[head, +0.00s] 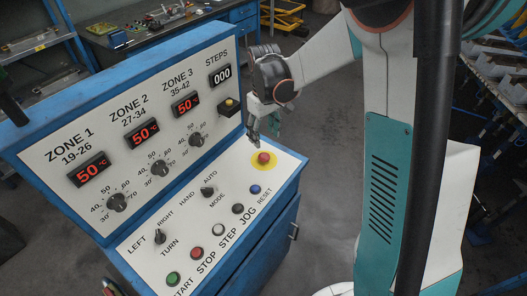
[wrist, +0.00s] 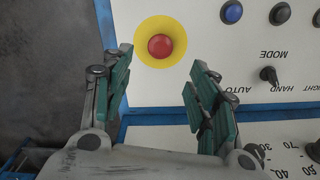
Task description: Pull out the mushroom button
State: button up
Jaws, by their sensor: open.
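The mushroom button (head: 263,157) is red and sits on a yellow disc (head: 262,168) at the right end of the sloping panel. In the wrist view the red mushroom button (wrist: 160,47) lies beyond the fingertips, in line with the gap between them. My gripper (head: 265,136) is open and empty, close above and behind the button in the head view. In the wrist view my gripper (wrist: 158,72) shows both teal finger pads spread apart, with no visible contact with the button.
The blue reset button (head: 255,189), black jog button (head: 238,208) and mode switch (head: 207,191) sit nearby on the panel. The upright panel (head: 150,95) with dials and displays rises close behind. Open floor (head: 325,190) lies to the right of the console.

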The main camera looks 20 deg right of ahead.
aim_at(264, 156)
notch_tip(264, 156, down, 9)
jog(key=shift+r+b, duration=0.1)
jog(key=shift+b, duration=0.65)
jog(key=shift+c, duration=0.3)
